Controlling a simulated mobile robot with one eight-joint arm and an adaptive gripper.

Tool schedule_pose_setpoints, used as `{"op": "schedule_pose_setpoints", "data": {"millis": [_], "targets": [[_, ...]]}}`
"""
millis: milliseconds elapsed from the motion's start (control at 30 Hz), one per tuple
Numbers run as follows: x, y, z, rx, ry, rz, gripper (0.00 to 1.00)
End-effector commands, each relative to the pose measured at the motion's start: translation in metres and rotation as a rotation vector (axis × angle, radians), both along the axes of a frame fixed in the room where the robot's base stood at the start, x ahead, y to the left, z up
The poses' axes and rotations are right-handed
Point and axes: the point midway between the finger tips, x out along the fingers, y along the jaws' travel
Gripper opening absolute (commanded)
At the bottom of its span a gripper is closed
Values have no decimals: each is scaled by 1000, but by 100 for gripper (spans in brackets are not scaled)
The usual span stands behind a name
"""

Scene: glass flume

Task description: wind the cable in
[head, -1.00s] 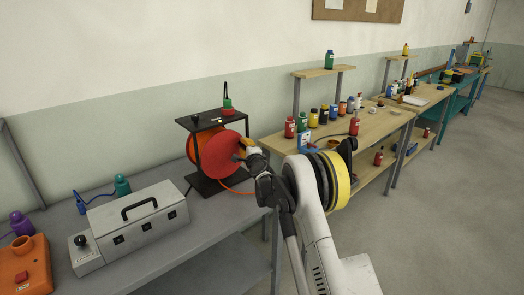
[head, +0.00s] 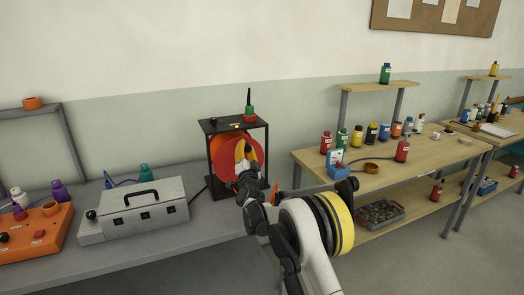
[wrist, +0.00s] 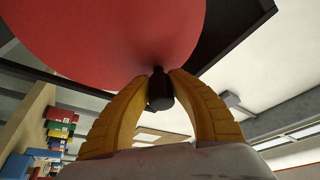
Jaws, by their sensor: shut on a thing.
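The cable reel stands on the grey bench in a black frame (head: 205,127); its red disc (head: 222,172) faces me. In the wrist view the disc (wrist: 105,35) fills the upper left. A black crank handle (wrist: 159,92) sticks out from it. My gripper (head: 245,155) is in front of the disc, at its right side. In the wrist view my gripper (wrist: 160,78) has its yellow fingers shut on the handle, one on each side. My gripper hides part of the disc in the head view. A short orange piece, perhaps cable (head: 273,194), shows right of the reel.
A grey case (head: 148,212) and an orange box (head: 38,236) are on the bench to the left. A wooden workbench (head: 380,165) with several bottles stands to the right. Bare bench top lies before the reel.

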Motion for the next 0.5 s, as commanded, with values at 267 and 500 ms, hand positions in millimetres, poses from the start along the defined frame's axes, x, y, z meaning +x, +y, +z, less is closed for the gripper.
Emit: {"op": "schedule_pose_setpoints", "data": {"millis": [267,500], "targets": [[-7,23,2,-248,-93,-3,0],[-13,40,-2,-447,-166,-2,0]]}}
